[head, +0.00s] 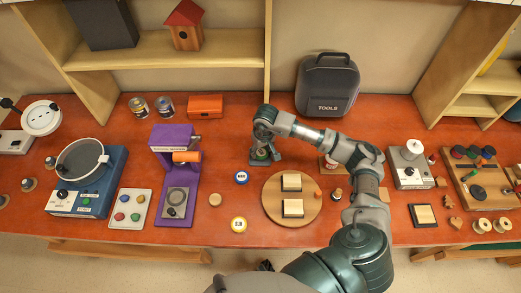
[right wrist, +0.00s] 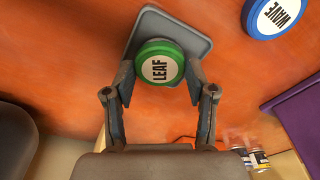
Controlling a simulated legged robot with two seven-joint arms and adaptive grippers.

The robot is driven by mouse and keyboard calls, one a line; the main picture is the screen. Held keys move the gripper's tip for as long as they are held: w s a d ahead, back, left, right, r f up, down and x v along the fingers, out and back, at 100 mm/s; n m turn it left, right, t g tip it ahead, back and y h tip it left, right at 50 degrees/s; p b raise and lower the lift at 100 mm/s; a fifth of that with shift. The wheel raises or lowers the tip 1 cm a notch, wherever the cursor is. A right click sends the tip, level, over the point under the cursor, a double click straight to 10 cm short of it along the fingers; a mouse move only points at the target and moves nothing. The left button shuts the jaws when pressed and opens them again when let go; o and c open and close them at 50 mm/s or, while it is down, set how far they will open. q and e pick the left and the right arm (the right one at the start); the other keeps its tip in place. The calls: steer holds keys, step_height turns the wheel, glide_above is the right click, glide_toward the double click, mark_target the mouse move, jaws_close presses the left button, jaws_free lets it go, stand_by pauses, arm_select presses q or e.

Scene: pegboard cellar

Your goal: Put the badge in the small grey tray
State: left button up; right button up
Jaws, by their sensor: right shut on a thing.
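The badge is a round green disc with a white face marked LEAF (right wrist: 158,65). In the right wrist view my right gripper (right wrist: 160,82) is shut on it, one finger on each side. The small grey tray (right wrist: 200,47) lies behind the badge, its rim showing above and to both sides. The badge overlaps the tray in this view; I cannot tell whether it touches the tray floor. In the head view my right gripper (head: 263,153) points down at the tray at the back of the table, hiding most of it and the badge. My left gripper is not in view.
A blue WAVE badge (head: 241,177) and a yellow badge (head: 239,224) lie left of a round wooden board (head: 271,207). A purple machine (head: 174,180) stands farther left. A black tools case (head: 327,85) and an orange box (head: 205,106) stand at the back.

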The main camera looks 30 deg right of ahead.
steer(key=shift+a, duration=0.1)
steer(key=shift+a+r, duration=0.1)
steer(key=shift+a, duration=0.1)
steer(key=shift+d+b, duration=0.1)
steer(key=shift+b, duration=0.2)
steer(key=shift+d, duration=0.1)
steer(key=shift+a, duration=0.2)
stand_by(0.5)
steer(key=o, duration=1.2)
steer(key=shift+r+p, duration=1.4)
steer(key=shift+r, duration=2)
